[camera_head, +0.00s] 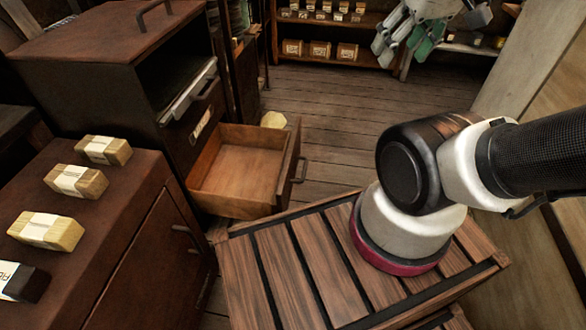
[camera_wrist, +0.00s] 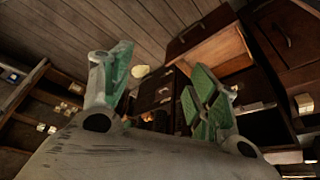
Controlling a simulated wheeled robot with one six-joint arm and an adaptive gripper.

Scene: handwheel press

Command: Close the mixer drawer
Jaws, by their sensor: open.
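The open drawer (camera_head: 240,172) is a pale wooden box that sticks out from the dark rusty cabinet (camera_head: 110,50) at left. It looks empty. Its front carries a dark bar handle (camera_head: 300,170) on the right side. In the wrist view the drawer (camera_wrist: 217,50) appears tilted at upper right. My gripper (camera_head: 405,48) is at the top right of the head view, well apart from the drawer. Its green-padded fingers are spread and empty. The wrist view also shows the gripper (camera_wrist: 160,82) with nothing between its fingertips except background.
A crate-like slatted wooden top (camera_head: 290,265) stands in front. A brown cabinet (camera_head: 110,235) at lower left carries several wrapped blocks (camera_head: 75,181). Shelves with boxes (camera_head: 320,49) line the back. A pale yellow object (camera_head: 273,119) lies behind the drawer. Plank floor (camera_head: 335,115) is clear between them.

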